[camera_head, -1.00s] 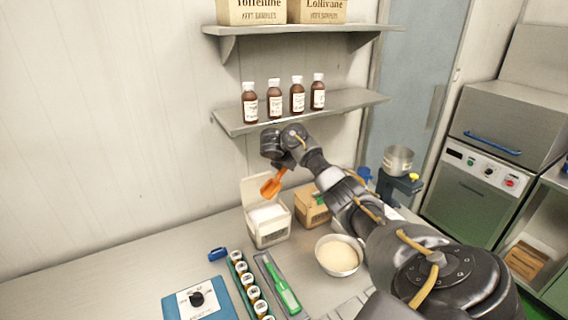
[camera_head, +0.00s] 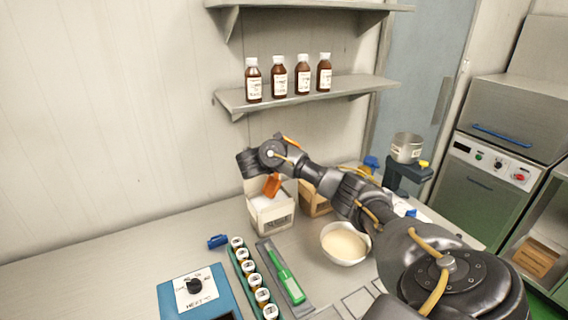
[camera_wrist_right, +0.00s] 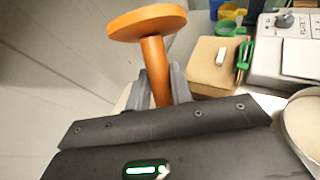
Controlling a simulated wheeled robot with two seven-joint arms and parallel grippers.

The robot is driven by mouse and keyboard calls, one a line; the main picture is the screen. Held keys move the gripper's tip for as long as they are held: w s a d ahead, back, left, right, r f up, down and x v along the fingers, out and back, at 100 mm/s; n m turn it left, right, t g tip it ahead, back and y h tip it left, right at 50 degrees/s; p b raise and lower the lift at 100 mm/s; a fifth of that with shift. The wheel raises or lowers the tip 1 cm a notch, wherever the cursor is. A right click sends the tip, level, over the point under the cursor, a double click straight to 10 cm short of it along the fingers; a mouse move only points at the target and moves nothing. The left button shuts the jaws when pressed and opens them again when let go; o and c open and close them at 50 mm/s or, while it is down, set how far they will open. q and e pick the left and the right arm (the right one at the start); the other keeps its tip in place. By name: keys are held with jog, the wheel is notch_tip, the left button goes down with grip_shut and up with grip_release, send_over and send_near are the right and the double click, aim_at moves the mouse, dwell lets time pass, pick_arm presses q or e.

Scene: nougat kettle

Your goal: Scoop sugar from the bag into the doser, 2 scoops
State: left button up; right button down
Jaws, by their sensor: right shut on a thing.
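The sugar bag (camera_head: 270,215) is an open, pale box-like bag with white contents, standing near the wall in the head view. My right gripper (camera_wrist_right: 158,88) is shut on the orange scoop (camera_wrist_right: 150,40); in the head view the scoop (camera_head: 272,186) hangs at the bag's mouth. Whether its tip touches the sugar I cannot tell. The gripper's fingers are mostly hidden behind my wrist there. A steel cup on a dark stand (camera_head: 407,148), perhaps the doser, stands at the right. My left gripper is not in view.
A bowl of pale powder (camera_head: 345,243) stands right of the bag, a brown box (camera_head: 314,198) beside it. In front are a row of small jars (camera_head: 256,280), a green tool on a tray (camera_head: 288,283) and a blue device (camera_head: 195,290). A shelf with brown bottles (camera_head: 302,75) hangs above.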

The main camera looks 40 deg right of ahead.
notch_tip(320, 180, down, 3)
jog(key=shift+a+r+b, duration=0.1)
jog(key=shift+r+b, duration=0.1)
jog(key=shift+b, duration=0.9)
jog(key=f+b, duration=0.1)
jog(key=a+f, duration=0.1)
jog(key=shift+s+f+b, duration=0.1)
jog(key=shift+f+b, duration=0.25)
jog(key=shift+f, duration=0.05)
jog(key=d+r+m+g+y+p, duration=0.1)
jog(key=d+r+y+p, duration=0.3)
jog(key=y+p, duration=0.5)
jog(key=shift+w+d+p, duration=0.3)
jog(key=shift+d+p, duration=1.05)
